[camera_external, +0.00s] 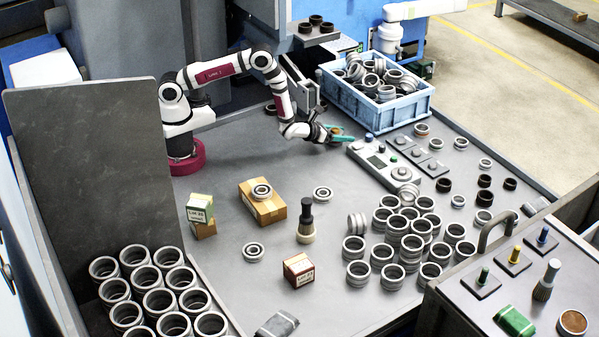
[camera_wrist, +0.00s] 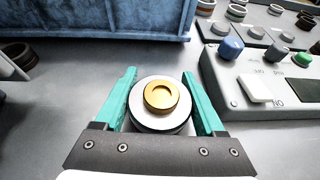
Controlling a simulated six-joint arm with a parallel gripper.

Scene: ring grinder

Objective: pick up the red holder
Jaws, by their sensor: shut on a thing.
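In the wrist view, my gripper (camera_wrist: 159,76) has its two teal fingers on either side of a round pale metal piece (camera_wrist: 142,118) with a gold ring-shaped centre, and is shut on it. Its underside is hidden. In the outside view, my gripper (camera_external: 340,134) is low over the table, between the blue crate and the control box; the held piece is too small to make out clearly there. I see nothing that is clearly a red holder. A small dark red box (camera_external: 298,270) with a white label stands at the front middle of the table, far from my gripper.
A blue crate (camera_external: 397,112) full of rings stands behind my gripper. A grey control box (camera_external: 385,168) with buttons is just right of it; its blue knob (camera_wrist: 230,48) is close by. Stacked rings (camera_external: 411,245) fill the front right.

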